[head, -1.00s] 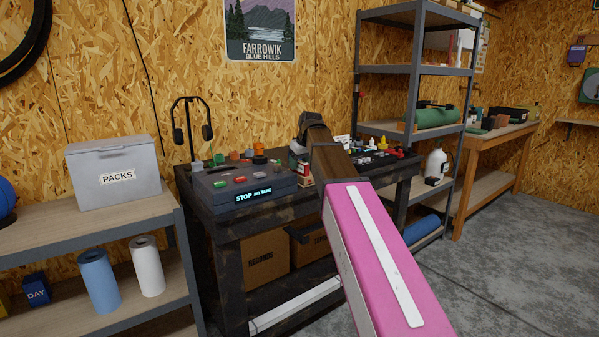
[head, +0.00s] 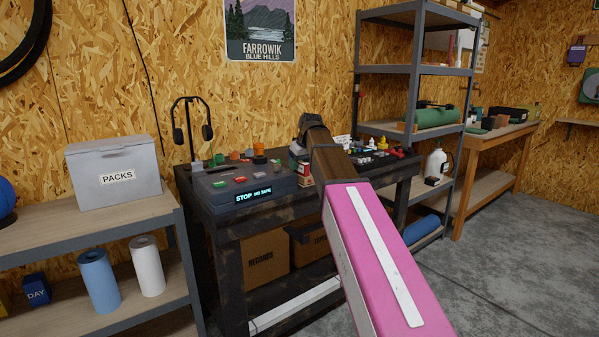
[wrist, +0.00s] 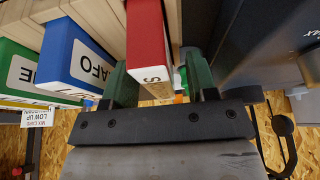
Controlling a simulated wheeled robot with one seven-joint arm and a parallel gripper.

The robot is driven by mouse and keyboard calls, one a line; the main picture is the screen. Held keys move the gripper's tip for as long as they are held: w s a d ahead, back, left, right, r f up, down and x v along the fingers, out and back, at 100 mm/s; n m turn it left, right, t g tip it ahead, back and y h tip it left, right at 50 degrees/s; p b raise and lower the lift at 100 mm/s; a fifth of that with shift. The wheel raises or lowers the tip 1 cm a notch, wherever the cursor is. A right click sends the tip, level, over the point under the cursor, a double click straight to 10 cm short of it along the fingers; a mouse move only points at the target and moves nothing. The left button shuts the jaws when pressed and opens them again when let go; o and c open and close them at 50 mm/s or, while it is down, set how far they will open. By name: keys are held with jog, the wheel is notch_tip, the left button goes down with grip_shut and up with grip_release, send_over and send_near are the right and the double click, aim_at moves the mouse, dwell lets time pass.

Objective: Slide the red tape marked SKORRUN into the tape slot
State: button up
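In the wrist view a red tape (wrist: 146,35) with a white label, on which only an "S" reads, reaches between the two green fingers of my gripper (wrist: 162,82). The fingers are open, one on each side of it; a gap shows on the right, and the left finger is close to or touching it. In the head view my gripper (head: 311,121) is over the dark bench, its fingers hidden. A grey tape machine (head: 222,189) on the bench has a display (head: 253,194) reading "STOP NO TAPE". I cannot make out its slot.
A blue tape (wrist: 78,62) and a green tape (wrist: 28,74) are close to the left of the red one in the wrist view, by pale wood. In the head view, headphones (head: 191,127) on a stand are behind the machine, and small bottles (head: 375,146) are to the right.

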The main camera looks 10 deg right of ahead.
grip_shut()
jog(key=shift+r, duration=0.1)
